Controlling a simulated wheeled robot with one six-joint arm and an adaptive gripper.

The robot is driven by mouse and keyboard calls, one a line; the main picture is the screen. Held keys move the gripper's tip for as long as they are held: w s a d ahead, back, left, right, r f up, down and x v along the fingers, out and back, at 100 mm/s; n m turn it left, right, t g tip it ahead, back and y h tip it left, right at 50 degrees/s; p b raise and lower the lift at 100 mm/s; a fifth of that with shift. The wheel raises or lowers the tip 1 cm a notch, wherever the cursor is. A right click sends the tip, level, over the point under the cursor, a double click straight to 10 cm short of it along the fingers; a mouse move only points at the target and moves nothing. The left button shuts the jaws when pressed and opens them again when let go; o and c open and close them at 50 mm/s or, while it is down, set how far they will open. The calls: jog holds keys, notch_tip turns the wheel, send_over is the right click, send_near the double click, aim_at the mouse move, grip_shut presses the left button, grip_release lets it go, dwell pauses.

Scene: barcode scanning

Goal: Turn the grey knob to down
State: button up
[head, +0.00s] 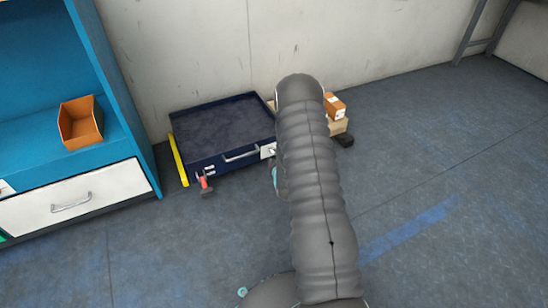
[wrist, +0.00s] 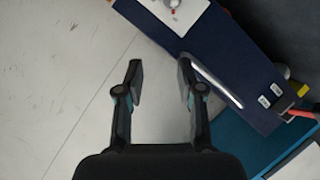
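The grey knob (head: 271,151) looks like a small round shape on a white plate (head: 264,154) at the right of the dark blue box's (head: 205,165) front. It is partly beside my arm, and its setting is too small to tell. In the wrist view the white plate (wrist: 186,14) is cut by the top edge, with a small grey and red part (wrist: 172,4) on it. My gripper (wrist: 160,65) is open and empty, below the plate in that picture and apart from it. In the head view my arm hides the gripper.
The box has a metal handle (head: 241,156). A red-handled tool (head: 205,185) and a yellow bar (head: 179,160) are at its left. A blue cabinet (head: 125,85) with an orange bin (head: 80,123) stands left.

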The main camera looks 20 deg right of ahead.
send_near(274, 152)
jog(key=b+x, duration=0.2)
jog(key=x, duration=0.7)
jog(key=shift+f+t, duration=0.4)
jog(key=shift+s+a, duration=0.1)
jog(key=shift+s, duration=0.05)
jog(key=shift+c, duration=0.2)
grip_shut()
